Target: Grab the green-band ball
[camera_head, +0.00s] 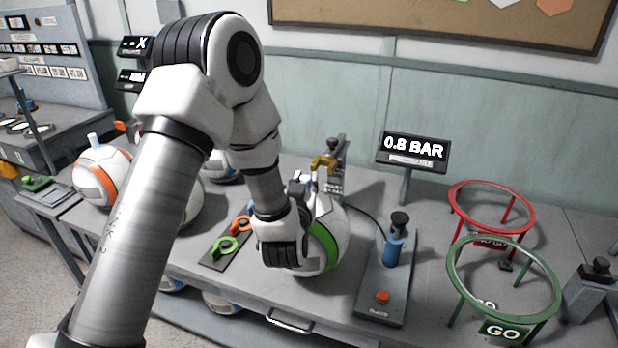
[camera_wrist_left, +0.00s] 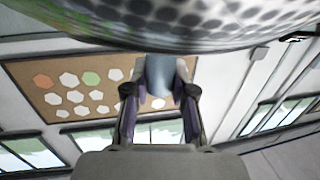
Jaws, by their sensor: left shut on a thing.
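The green-band ball (camera_head: 330,242), white with a green stripe, sits on the workbench at the middle, partly hidden by my left wrist. My left gripper reaches in at the ball's left side; its fingers are mostly hidden in the head view. In the left wrist view, the left gripper (camera_wrist_left: 160,88) is shut on a pale blue-grey stem (camera_wrist_left: 159,72). The stem meets the underside, in that picture, of a dotted ball surface (camera_wrist_left: 170,22) along the top edge. My right gripper is not in view.
A pump plate with a blue cylinder (camera_head: 394,250) and a "0.8 BAR" display (camera_head: 413,150) stand to the ball's right. Further right are a red ring stand (camera_head: 455,192) and a green "GO" ring stand (camera_head: 552,310). An orange-band ball (camera_head: 100,180) stands left, beyond my arm.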

